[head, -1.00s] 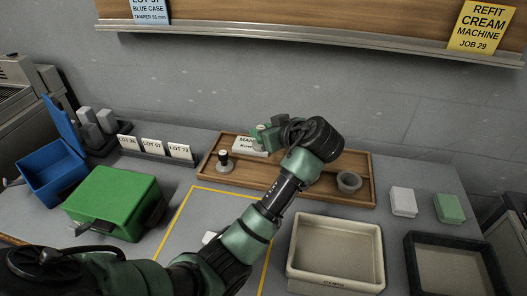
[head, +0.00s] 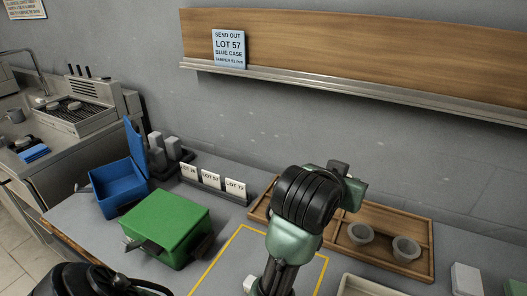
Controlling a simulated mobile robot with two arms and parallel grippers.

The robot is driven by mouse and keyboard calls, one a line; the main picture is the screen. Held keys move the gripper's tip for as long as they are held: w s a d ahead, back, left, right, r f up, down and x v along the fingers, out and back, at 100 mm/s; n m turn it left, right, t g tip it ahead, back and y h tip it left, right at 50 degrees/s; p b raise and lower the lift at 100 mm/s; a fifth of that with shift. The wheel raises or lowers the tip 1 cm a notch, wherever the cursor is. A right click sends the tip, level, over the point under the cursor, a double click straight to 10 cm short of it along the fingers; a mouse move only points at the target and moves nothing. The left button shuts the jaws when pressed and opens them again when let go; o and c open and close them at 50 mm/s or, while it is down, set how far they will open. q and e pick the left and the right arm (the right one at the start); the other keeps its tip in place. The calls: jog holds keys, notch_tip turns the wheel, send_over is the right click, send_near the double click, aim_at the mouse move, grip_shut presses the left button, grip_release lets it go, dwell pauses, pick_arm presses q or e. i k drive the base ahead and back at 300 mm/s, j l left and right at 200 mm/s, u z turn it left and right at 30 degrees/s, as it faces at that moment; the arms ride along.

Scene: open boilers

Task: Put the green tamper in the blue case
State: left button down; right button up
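The blue case (head: 119,190) stands open at the left of the table, its lid raised at its right side. I see nothing in the part of its inside that shows. I cannot pick out a green tamper; the wrist covers the tray's left part.
A green box (head: 168,222) sits in front of the blue case. Label cards (head: 210,178) and grey blocks (head: 157,150) stand behind. Two grey cups (head: 361,232) (head: 406,248) are in the tray. A yellow-outlined area (head: 222,262) looks bare where it shows. A pale bin (head: 378,287) is at the bottom edge.

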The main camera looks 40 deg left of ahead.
aim_at(120, 187)
jog(key=j+u, duration=0.1)
jog(key=u, duration=0.3)
jog(key=j+u, duration=0.1)
jog(key=u, duration=0.25)
jog(key=j+u, duration=0.1)
jog(key=u, duration=0.3)
jog(key=i+j, duration=0.1)
jog(key=j, duration=1.65)
jog(key=i, duration=0.05)
